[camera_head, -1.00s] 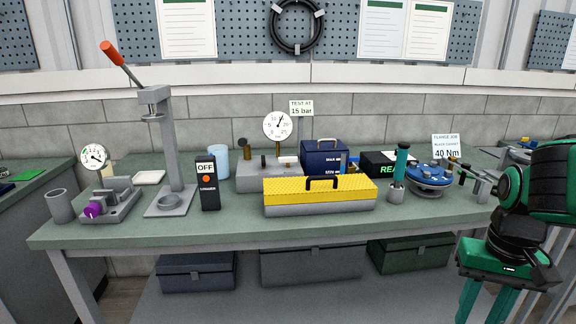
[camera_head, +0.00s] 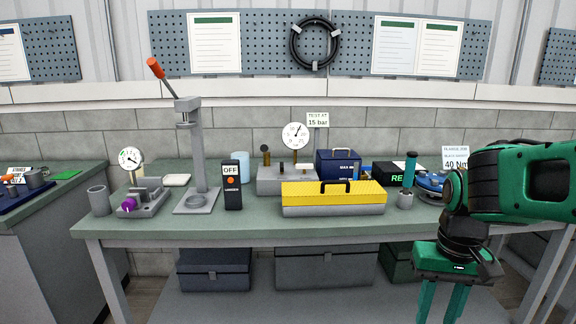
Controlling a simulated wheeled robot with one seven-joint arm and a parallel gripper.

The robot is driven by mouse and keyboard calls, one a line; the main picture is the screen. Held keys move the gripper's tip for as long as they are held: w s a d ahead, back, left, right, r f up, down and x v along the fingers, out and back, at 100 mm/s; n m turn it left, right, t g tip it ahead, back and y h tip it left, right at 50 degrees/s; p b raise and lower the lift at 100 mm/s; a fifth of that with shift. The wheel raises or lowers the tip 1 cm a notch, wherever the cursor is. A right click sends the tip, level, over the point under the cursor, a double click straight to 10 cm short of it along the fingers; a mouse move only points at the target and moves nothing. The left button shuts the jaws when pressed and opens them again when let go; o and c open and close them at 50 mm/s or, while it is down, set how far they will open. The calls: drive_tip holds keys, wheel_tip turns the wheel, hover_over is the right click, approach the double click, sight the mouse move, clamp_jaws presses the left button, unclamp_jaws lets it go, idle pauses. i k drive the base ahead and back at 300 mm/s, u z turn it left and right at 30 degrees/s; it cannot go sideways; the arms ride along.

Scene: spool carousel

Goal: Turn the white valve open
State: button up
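A grey test block (camera_head: 285,180) stands at the back middle of the bench, with a round gauge (camera_head: 294,135) above it. Small fittings sit on its top, and a small pale one (camera_head: 304,167) may be the white valve, but it is too small to tell. The yellow toolbox in front hides the block's lower right part. My gripper (camera_head: 440,300) points down at the lower right, in front of the bench and well away from the block. Its two green fingers are apart with nothing seen between them. The fingertips are cut off by the frame's bottom edge.
The yellow toolbox (camera_head: 333,197) lies along the bench's front edge. An arbor press (camera_head: 193,150), an OFF box (camera_head: 231,185) and a purple-knobbed fixture (camera_head: 140,200) stand to the left. A blue case (camera_head: 338,163) and teal-handled tool (camera_head: 409,172) stand right of the block.

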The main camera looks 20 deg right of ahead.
sight(304, 167)
drive_tip(key=i, duration=1)
